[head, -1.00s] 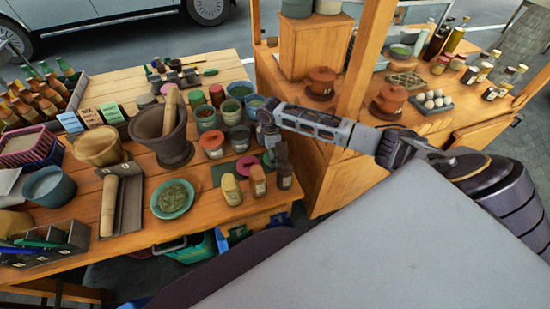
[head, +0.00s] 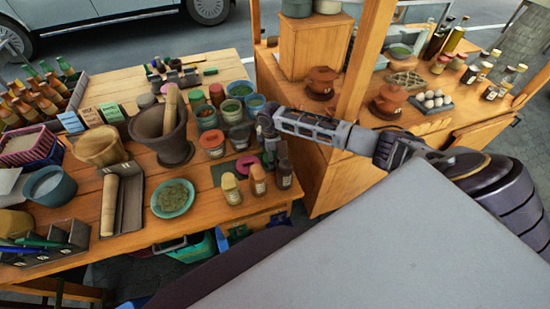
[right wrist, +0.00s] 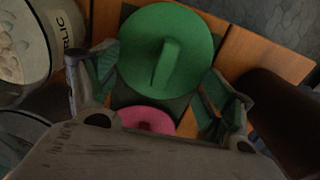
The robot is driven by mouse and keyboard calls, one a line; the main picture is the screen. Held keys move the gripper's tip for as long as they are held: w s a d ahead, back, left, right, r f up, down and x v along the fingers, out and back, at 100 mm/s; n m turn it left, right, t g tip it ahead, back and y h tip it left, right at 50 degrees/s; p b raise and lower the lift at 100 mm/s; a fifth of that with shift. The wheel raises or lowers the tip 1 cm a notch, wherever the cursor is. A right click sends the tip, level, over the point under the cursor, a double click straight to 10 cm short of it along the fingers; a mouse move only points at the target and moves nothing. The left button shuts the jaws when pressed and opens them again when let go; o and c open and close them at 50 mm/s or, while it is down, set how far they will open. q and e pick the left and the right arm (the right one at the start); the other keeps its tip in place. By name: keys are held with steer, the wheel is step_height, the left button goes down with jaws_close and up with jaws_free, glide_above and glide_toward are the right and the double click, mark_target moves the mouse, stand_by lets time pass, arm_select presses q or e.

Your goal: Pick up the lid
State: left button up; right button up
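A round green lid (right wrist: 190,35) with a bar handle lies below my right gripper in the right wrist view. A pink lid (right wrist: 147,121) with a dark knob is nearer the gripper's palm, partly hidden by it; it also shows in the head view (head: 246,164). Both are over a dark green mat (head: 222,174). My right gripper (right wrist: 162,78) is open, with its fingers apart on either side of the green lid's lower part and nothing visibly held. In the head view my right gripper (head: 274,150) hides the green lid. My left gripper is not in view.
A garlic jar (right wrist: 25,45) stands left of the right gripper. Spice jars (head: 258,182) stand close in front, and several bowls and tins (head: 239,135) behind. A mortar (head: 160,135) and a green bowl (head: 172,199) are further left on the wooden table.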

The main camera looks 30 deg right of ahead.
steer(key=shift+s+f, duration=0.15)
steer(key=shift+s, duration=0.05)
steer(key=shift+c, duration=0.8)
steer(key=shift+s+f, duration=0.15)
